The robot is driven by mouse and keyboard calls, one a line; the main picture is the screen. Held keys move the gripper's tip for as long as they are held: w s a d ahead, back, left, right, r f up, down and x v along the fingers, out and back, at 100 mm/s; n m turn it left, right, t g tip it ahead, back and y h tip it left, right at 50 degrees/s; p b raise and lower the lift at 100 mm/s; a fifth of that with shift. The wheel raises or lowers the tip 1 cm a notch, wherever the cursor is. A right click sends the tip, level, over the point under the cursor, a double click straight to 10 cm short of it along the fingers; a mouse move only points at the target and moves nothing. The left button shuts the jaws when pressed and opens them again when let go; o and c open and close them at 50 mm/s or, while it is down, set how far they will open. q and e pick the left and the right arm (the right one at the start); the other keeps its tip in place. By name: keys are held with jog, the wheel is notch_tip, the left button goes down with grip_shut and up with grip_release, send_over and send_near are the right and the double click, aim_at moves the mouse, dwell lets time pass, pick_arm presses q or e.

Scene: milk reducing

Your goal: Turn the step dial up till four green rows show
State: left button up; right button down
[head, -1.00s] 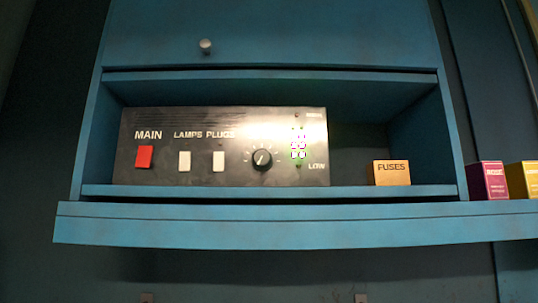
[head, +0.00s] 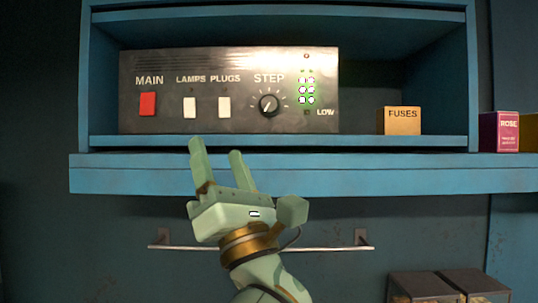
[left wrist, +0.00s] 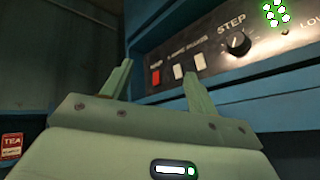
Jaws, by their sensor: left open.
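The black step dial (head: 268,105) is on the dark control panel (head: 229,117), its white mark pointing up and slightly right. It also shows in the left wrist view (left wrist: 238,43). Right of it, a two-column block of lights (head: 306,94) glows green with pale centres. About three rows look lit, but glare blurs the exact count. My left gripper (head: 215,150) is open and empty, fingers up, below and left of the dial, not touching it. In the left wrist view, the open fingers (left wrist: 156,70) point towards the panel. My right gripper is not in view.
A red MAIN switch (head: 148,104), white LAMPS switch (head: 190,108) and white PLUGS switch (head: 224,107) are left of the dial. An orange FUSES box (head: 402,121) stands at right on the shelf. The blue ledge (head: 400,180) juts out below. A rail (head: 330,248) is lower.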

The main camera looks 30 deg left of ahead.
pick_arm(q)
jog(key=w+r+t+h, duration=0.3)
jog(key=w+t+h, duration=0.15)
jog(key=h, duration=0.35)
jog(key=m+t+h+p, duration=0.2)
jog(key=t+h+p, duration=0.2)
jog(key=h+p, duration=0.15)
send_near(269, 107)
jog(key=shift+g+h, duration=0.25)
jog(key=shift+h, duration=0.2)
jog(key=x, duration=1)
jog(key=shift+s+r, duration=0.25)
jog(key=shift+r, duration=0.05)
jog(key=c, duration=1)
